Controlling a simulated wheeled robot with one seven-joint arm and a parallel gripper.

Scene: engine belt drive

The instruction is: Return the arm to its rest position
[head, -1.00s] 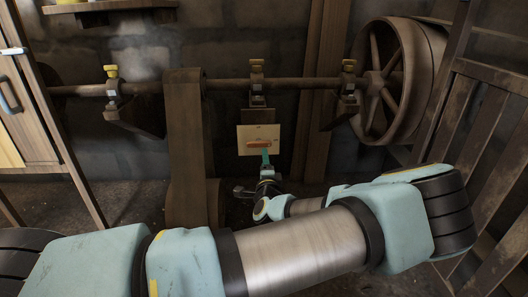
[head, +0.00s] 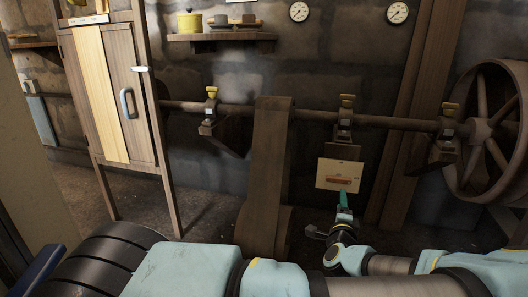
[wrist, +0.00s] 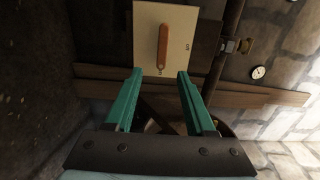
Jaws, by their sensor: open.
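My gripper (head: 343,199) is at the lower right of the head view, at the end of my pale blue arm, just below a cream panel. In the wrist view its two green fingers (wrist: 158,73) are spread apart with nothing between them. The cream panel (head: 325,181) carries a reddish-brown lever (head: 340,180), which lies roughly level in the head view. The panel (wrist: 180,14) and the lever (wrist: 162,47) also show ahead of the fingertips in the wrist view. The fingers look apart from the lever, but the exact gap is hard to tell.
A long shaft (head: 385,121) crosses the wall on bearings with yellow-topped cups. A broad vertical belt (head: 270,160) hangs left of my gripper. A large spoked wheel (head: 482,130) is at the right. A wooden cabinet (head: 143,90) stands left, with open floor (head: 195,210) before the belt.

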